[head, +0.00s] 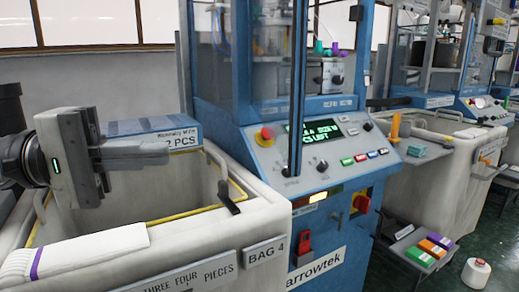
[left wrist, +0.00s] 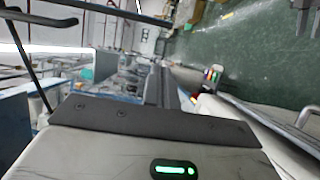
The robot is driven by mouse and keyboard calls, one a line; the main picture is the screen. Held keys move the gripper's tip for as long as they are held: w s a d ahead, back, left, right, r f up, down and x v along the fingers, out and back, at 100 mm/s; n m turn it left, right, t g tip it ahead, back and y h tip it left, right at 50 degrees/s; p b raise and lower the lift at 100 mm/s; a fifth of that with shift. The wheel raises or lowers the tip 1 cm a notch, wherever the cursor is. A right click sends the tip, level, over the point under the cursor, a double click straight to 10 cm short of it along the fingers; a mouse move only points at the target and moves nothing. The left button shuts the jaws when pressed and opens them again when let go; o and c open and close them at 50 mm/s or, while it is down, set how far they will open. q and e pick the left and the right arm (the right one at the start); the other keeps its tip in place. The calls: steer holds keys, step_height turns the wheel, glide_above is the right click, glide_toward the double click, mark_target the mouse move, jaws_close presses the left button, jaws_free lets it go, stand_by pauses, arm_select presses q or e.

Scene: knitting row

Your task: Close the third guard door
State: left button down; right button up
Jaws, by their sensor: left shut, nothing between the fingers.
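A blue machine marked "arrowtek" (head: 318,265) stands in the middle of the head view, with clear panels around its upper part. A dark blue upright bar (head: 298,90) stands in front of these panels and crosses the control panel's display. It looks like the free edge of a guard door standing out from the machine; the hinge side is unclear. My left gripper (head: 165,155) is shut and empty, left of the machine and above the bin, apart from the bar. My right gripper does not show.
A large pale bin marked "BAG 4" (head: 266,251) with a yellow-lined rim stands below my left gripper. A blue box (head: 160,127) is behind it. Another bin (head: 425,180) and blue machine (head: 480,108) are to the right. A cone (head: 475,273) stands on the green floor.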

mark_target(286, 149)
arm_select(q)
steer(key=d, duration=0.4)
steer(key=w+d+p, duration=0.1)
steer(key=d, duration=0.4)
steer(key=d+p, duration=0.1)
steer(key=d, duration=0.3)
steer(key=shift+w+d, duration=0.2)
steer(key=shift+w, duration=0.15)
steer(key=shift+p, duration=0.3)
